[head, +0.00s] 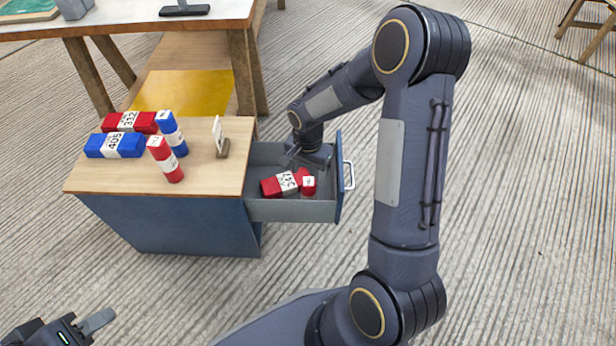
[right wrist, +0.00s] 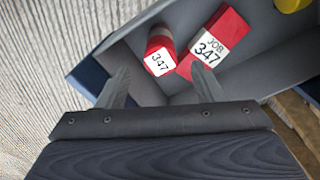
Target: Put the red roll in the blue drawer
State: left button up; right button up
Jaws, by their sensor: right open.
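The blue drawer (head: 285,211) is pulled out of the blue cabinet (head: 185,228), with a grey inside. A red roll (head: 308,184) with a white label lies in it, touching or close to a red box (head: 271,187). The right wrist view shows the roll (right wrist: 158,50) and box (right wrist: 228,26), both labelled 347. My right gripper (right wrist: 162,84) is open and empty at the drawer, its fingers apart near the roll. My left gripper (head: 92,325) is at the lower left, only partly in view.
On the cabinet top (head: 205,183) are a blue roll (head: 174,138), a blue box (head: 95,146), a red box (head: 115,121) and a white card in a wooden holder (head: 222,148). A table (head: 130,14) stands behind. The floor right of the drawer is clear.

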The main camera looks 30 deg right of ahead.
notch_tip(320, 180, up, 3)
jog(key=shift+r+p, duration=0.2)
jog(key=shift+p, duration=0.2)
jog(key=s+a+r+n+t+y, duration=0.2)
jog(key=s+r+n+t, duration=0.15)
jog(key=s+r, duration=0.75)
jog(key=s+a+r+n+t+y, duration=0.1)
jog(key=s+a+r+n, duration=0.4)
jog(key=s, duration=0.5)
jog(key=shift+a+r+n+t+y, duration=0.15)
jog(key=shift+r+n+t+y, duration=0.25)
jog(key=shift+r+n+t, duration=0.35)
